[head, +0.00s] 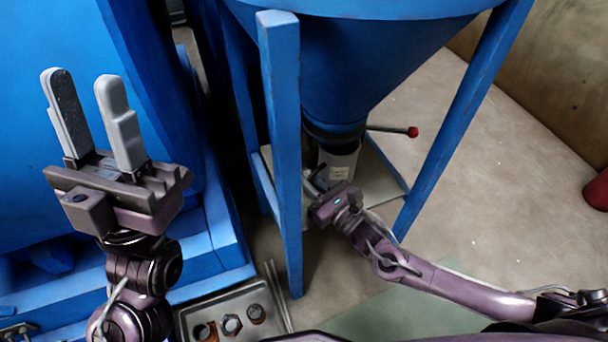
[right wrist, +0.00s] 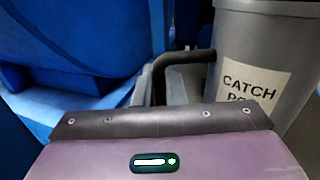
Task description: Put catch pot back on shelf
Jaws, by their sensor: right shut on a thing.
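The catch pot (head: 338,166) is a grey pot with a pale label, under the outlet of the blue hopper cone in the head view. In the right wrist view the pot (right wrist: 285,50) stands at the right, with its "CATCH POT" label partly hidden by my wrist. My right gripper (head: 314,184) is shut on the pot's dark handle (right wrist: 183,59). The pale shelf (head: 378,178) lies between the blue legs. I cannot tell whether the pot's base touches it. My left gripper (head: 84,90) is open, raised and empty at the left.
A blue leg (head: 281,150) stands close to the left of my right gripper, and another blue leg (head: 462,110) slopes down at the right. A red-knobbed lever (head: 411,132) sticks out by the outlet. A metal tray with nuts (head: 232,312) lies at the bottom. Floor at right is mostly clear.

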